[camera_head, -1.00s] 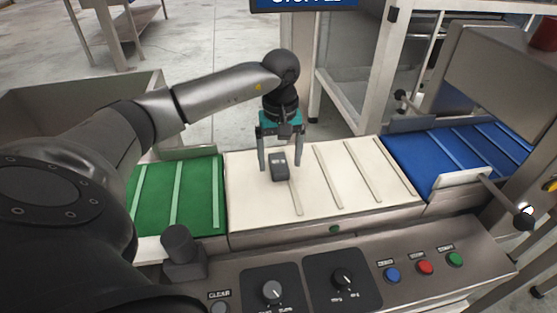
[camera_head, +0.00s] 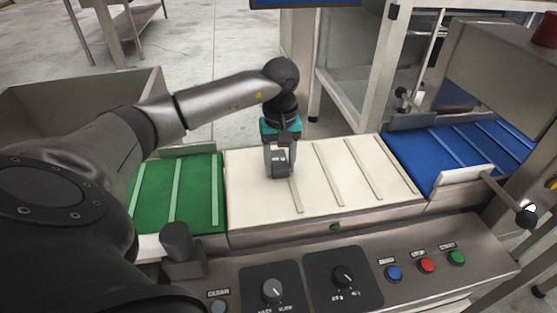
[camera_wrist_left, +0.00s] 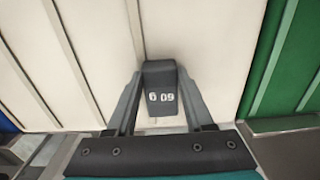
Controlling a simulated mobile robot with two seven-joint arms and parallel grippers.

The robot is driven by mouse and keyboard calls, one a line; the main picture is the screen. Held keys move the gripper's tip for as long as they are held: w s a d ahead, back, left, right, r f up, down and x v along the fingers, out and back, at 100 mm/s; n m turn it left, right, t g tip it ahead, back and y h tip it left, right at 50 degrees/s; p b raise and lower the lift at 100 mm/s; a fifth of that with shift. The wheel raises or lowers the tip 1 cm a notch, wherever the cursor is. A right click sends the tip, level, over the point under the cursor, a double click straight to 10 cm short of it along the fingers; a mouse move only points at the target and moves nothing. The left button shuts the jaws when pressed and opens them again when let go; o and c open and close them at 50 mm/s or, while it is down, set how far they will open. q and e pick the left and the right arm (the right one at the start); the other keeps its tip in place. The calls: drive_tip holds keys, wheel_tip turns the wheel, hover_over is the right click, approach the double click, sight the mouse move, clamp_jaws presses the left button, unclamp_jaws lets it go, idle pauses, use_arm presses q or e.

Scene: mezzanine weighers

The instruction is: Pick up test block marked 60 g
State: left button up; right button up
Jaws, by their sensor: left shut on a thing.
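The test block (camera_head: 280,170) is a small dark grey block on the white belt (camera_head: 330,205), near the belt's left side. It also shows in the left wrist view (camera_wrist_left: 160,82), with white characters that read as 60 g upside down. My left gripper (camera_head: 279,160) points down over it and is shut on it, one finger on each side. In the left wrist view the left gripper's fingers (camera_wrist_left: 160,100) press on the block's two sides. The block seems to be at belt level; I cannot tell whether it is lifted. My right gripper is not in view.
A green belt (camera_head: 205,190) lies to the left and a blue belt (camera_head: 440,155) to the right. Raised slats cross the white belt. In front is a control panel (camera_head: 440,285) with knobs and coloured buttons. A grey bin (camera_head: 50,95) stands at the back left.

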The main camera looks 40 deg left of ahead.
use_arm(q)
clamp_jaws()
drive_tip(key=shift+r, duration=0.1)
